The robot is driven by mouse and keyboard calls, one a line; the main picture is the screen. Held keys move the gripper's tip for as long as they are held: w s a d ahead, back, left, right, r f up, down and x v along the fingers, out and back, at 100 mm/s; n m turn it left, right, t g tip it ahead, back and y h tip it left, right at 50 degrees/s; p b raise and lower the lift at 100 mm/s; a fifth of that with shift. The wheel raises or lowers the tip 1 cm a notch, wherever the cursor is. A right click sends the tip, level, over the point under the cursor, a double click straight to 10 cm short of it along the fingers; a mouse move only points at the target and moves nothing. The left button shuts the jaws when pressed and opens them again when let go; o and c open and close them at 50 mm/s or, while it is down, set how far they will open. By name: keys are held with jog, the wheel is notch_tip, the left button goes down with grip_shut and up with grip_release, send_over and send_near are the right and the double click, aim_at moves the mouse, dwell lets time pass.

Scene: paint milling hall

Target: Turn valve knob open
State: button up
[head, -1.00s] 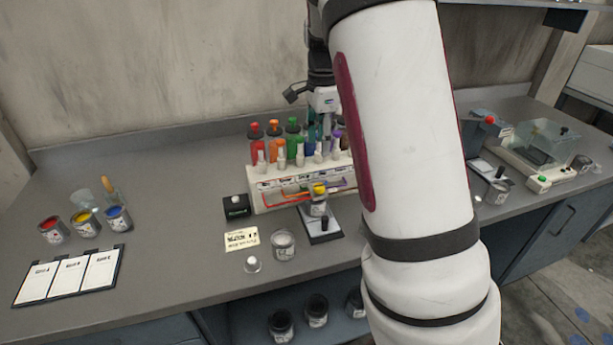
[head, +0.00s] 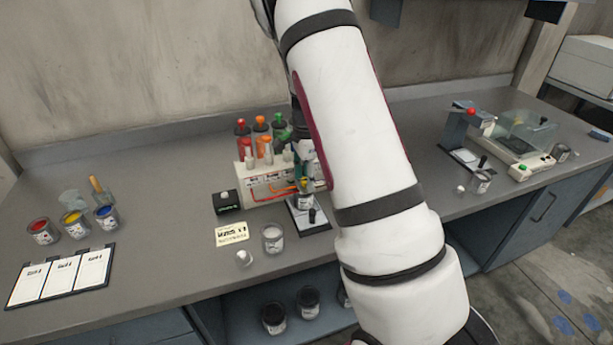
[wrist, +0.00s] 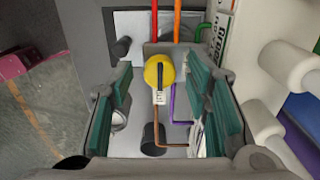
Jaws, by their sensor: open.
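The yellow valve knob (wrist: 159,70) shows in the wrist view with a dark bar across its face and a small white tag below it. My gripper (wrist: 160,92) is open, its two teal-padded fingers to the left and right of the knob, with gaps showing on both sides. The knob is not gripped. In the head view the paint dispenser (head: 252,174), a white rack with coloured bottles and coloured tubes, stands against the back of the bench.
White bottle shapes (wrist: 285,65) crowd the wrist view's right side. A small stand (head: 308,222) is below the dispenser, with a grey can (head: 273,238) and a note (head: 232,234) nearby. Open paint cans (head: 74,224) stand left.

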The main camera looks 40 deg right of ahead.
grip_shut()
jog(key=shift+n, duration=0.3)
jog(key=n+b, duration=0.1)
jog(key=n, duration=0.2)
jog(key=shift+n, duration=0.4)
jog(key=n, duration=0.9)
jog(key=shift+n, duration=1.8)
